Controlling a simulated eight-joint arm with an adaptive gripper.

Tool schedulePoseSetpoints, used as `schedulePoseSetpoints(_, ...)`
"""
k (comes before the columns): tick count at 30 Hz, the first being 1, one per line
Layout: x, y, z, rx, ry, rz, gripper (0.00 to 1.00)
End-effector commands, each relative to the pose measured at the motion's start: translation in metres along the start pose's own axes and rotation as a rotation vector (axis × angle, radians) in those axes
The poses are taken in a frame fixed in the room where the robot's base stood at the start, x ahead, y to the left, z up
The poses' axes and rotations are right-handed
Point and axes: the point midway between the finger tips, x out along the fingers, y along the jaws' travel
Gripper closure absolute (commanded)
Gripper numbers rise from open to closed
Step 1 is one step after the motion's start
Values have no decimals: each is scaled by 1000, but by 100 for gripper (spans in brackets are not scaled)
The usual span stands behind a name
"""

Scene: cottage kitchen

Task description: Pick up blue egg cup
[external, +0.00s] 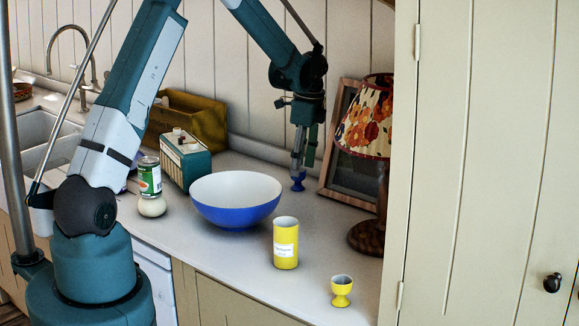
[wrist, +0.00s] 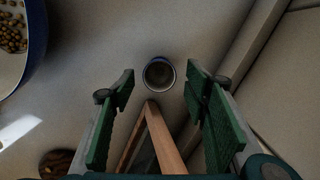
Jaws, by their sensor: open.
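The small blue egg cup (external: 298,182) stands upright on the white counter near the back wall, left of a picture frame. In the wrist view the egg cup (wrist: 159,73) shows from above, with a dark, apparently empty inside. My gripper (external: 299,168) points down just above the egg cup in the external view and partly covers it. In the wrist view my gripper (wrist: 160,88) is open, with one green-padded finger on each side of the cup's line. The cup lies a little beyond the fingertips, and nothing is held.
A wooden picture frame (external: 349,187) leans close on the right, beside a floral lamp (external: 368,130). A blue bowl (external: 235,212) stands to the left. A yellow tin (external: 286,245) and a yellow egg cup (external: 341,291) stand nearer the front edge.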

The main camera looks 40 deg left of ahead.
Motion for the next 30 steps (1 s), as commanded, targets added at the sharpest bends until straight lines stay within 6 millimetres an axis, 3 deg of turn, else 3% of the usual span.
schedulePoseSetpoints(12,38,1,1,0,0,0,54)
schedulePoseSetpoints(30,40,1,1,0,0,0,55)
